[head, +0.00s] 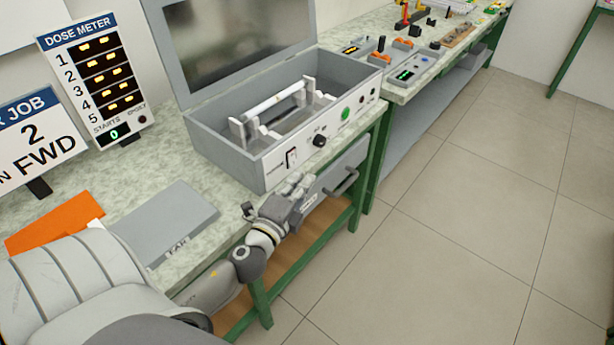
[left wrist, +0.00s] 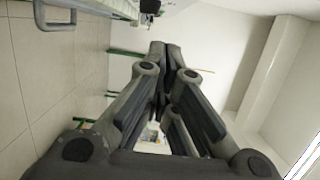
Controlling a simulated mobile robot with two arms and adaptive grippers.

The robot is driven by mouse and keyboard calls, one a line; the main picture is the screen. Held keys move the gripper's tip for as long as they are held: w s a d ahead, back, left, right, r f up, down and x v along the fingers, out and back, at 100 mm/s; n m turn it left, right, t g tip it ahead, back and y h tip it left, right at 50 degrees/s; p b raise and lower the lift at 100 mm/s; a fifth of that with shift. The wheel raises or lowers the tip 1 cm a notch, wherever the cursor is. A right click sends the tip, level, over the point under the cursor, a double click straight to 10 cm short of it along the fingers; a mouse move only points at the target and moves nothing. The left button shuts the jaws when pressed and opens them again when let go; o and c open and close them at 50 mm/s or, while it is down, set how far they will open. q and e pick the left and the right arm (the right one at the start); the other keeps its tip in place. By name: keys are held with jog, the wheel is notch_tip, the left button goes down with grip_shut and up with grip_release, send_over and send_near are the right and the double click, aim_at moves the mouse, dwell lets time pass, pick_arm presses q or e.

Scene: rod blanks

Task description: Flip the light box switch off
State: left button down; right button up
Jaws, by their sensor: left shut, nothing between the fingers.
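The grey light box (head: 222,151) stands on the bench with its lid open. A rod (head: 272,105) lies on white supports inside it. On its front panel are a small switch (head: 292,157) at the left end, a black knob (head: 319,141) and a green round light (head: 346,113). I cannot tell the switch's position. My left gripper (head: 298,182) is shut and empty, just in front of and below the switch, apart from the panel as far as I can tell. Its closed fingers also show in the left wrist view (left wrist: 165,46). My right gripper is out of view.
A drawer with a handle (head: 345,183) sits under the bench top near the gripper. A grey tray plate (head: 166,222) and orange sheet (head: 55,223) lie left. A dose meter (head: 97,78) stands behind. Floor at the right is clear.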

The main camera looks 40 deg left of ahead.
pick_arm(q)
jog(key=s+d+b, duration=0.1)
jog(key=s, duration=0.5)
jog(key=shift+d+r+b, duration=0.2)
jog(key=shift+r+b, duration=0.05)
jog(key=shift+b, duration=0.05)
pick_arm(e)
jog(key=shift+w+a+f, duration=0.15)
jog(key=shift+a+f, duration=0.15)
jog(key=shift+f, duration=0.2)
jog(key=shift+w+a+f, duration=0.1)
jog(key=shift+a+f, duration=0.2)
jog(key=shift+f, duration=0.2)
pick_arm(q)
jog(key=shift+s+f, duration=0.1)
jog(key=shift+f, duration=0.05)
